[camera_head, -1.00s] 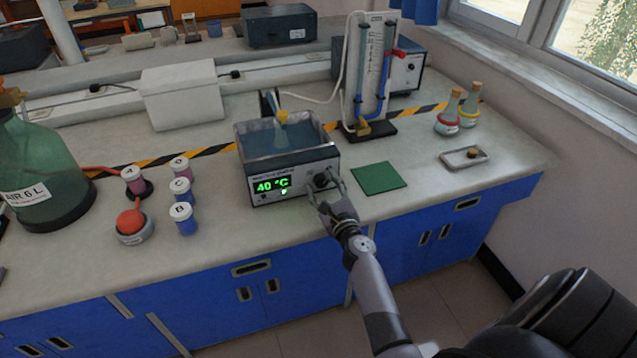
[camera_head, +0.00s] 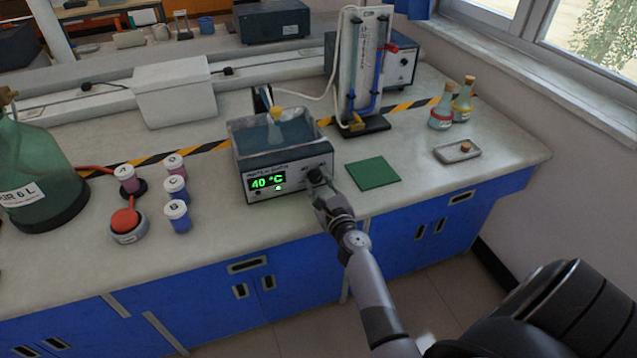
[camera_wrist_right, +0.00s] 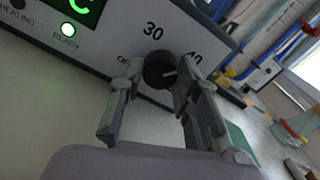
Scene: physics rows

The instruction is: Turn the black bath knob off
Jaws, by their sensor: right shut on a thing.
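The water bath (camera_head: 285,170) stands on the bench, its green display reading 40 °C. Its black knob (camera_wrist_right: 159,70) is on the front panel, with OFF, 30 and 40 marked around it. The knob's white pointer line is turned toward the 40 side. The READY light (camera_wrist_right: 68,30) is lit green. My right gripper (camera_head: 318,178) is at the knob, with one finger on each side of it, shut on it; its fingers also show in the right wrist view (camera_wrist_right: 157,80). In the head view the gripper mostly hides the knob. My left gripper is not in view.
A green mat (camera_head: 373,174) lies right of the bath. Several lidded pots (camera_head: 178,216) and a red-topped item (camera_head: 127,222) stand to the left. A glass column stand (camera_head: 362,75) is behind, with two corked flasks (camera_head: 452,107) and a small tray (camera_head: 457,152) at right.

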